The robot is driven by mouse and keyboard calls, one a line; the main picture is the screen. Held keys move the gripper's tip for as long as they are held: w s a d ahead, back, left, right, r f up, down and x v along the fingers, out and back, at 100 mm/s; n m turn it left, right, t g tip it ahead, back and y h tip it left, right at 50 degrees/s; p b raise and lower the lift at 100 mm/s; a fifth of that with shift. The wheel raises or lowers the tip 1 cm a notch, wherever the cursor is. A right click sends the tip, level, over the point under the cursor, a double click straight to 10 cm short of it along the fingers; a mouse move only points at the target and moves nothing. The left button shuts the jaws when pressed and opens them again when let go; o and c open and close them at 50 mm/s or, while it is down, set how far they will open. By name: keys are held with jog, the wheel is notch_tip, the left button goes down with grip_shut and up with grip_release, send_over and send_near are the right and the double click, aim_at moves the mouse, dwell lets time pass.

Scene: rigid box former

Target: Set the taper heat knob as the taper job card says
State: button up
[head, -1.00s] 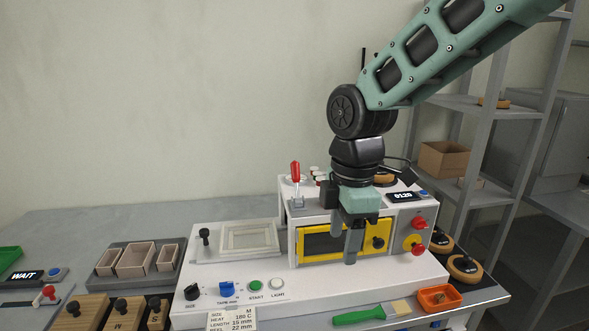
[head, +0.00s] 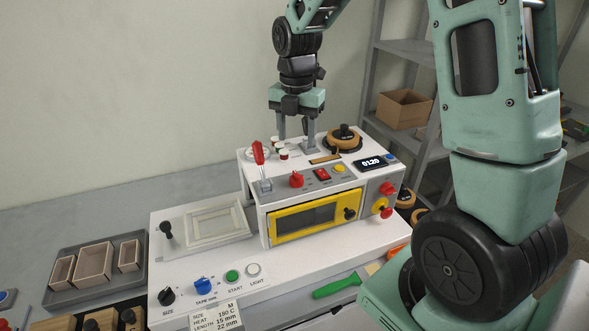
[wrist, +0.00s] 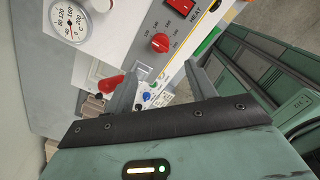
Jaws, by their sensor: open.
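A red round knob (head: 296,180) sits on the white machine's (head: 370,238) sloped upper panel, left of a red rectangular switch (head: 322,174). In the wrist view the knob (wrist: 160,43) has a printed scale beside it, and "HEAT" is lettered nearby. Its exact setting is too small to read. The job card (head: 216,317) at the machine's front edge reads size M, heat 180 C, length 15 mm, with a 22 mm line below. My gripper (head: 297,138) is open and empty, fingers down, above the back of the machine top, behind the knob and apart from it.
A red-handled lever (head: 259,155) stands left of the knob. A wooden disc with a black knob (head: 343,138) and a display reading 0120 (head: 370,162) are at right. A round gauge (wrist: 70,22) shows in the wrist view. My arm covers the right side.

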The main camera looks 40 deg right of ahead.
aim_at(296, 174)
notch_tip(296, 174, down, 12)
jog(key=shift+r+p, duration=0.1)
jog(key=shift+p, duration=1)
jog(key=c, duration=1)
